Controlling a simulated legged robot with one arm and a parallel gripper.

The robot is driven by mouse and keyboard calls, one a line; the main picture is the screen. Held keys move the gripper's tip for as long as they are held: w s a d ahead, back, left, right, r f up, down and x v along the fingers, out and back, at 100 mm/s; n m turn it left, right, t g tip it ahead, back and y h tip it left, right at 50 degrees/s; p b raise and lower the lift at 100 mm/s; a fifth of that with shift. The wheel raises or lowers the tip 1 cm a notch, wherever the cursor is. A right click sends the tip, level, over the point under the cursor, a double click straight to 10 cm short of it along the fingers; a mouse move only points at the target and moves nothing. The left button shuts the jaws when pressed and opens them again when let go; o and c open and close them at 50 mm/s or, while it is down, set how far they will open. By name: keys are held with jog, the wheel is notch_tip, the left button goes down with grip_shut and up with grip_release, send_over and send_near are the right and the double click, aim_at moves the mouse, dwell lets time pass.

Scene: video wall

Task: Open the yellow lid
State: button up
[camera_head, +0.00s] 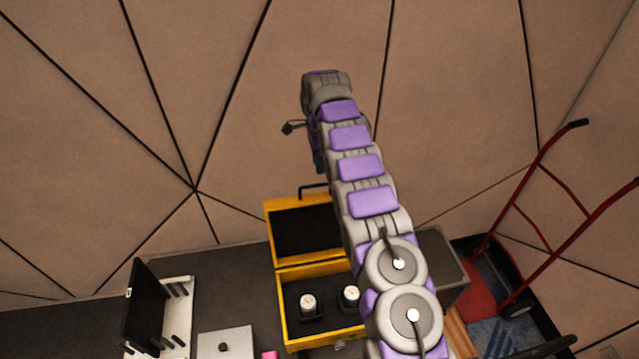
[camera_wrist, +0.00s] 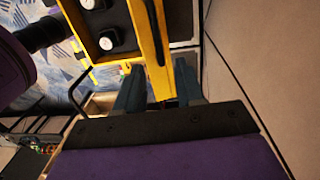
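The yellow lid (camera_head: 273,236) stands raised at the back of the yellow box (camera_head: 282,322), its dark inner face showing. A dark handle (camera_head: 313,188) sticks up from its top edge. My gripper (camera_wrist: 158,82) is open. Its two dark fingers stand apart, with the end of the yellow lid between them. I cannot tell whether either finger touches it. In the head view my arm hides part of the box's right side, and the fingers are hardly visible.
Two round-topped white items (camera_head: 308,302) sit inside the box. A black panel on a white stand (camera_head: 147,310) is at the left, beside a pale flat box (camera_head: 225,343). A red hand truck (camera_head: 550,215) stands at the right. A panelled wall (camera_head: 300,40) rises behind.

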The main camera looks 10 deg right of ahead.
jog(key=f, duration=0.4)
jog(key=a+f, duration=0.1)
jog(key=f, duration=0.1)
jog(key=shift+s, duration=0.3)
jog(key=shift+d+f, duration=0.2)
jog(key=shift+f, duration=0.25)
jog(key=shift+d, duration=0.15)
jog(key=shift+a, duration=0.2)
grip_shut()
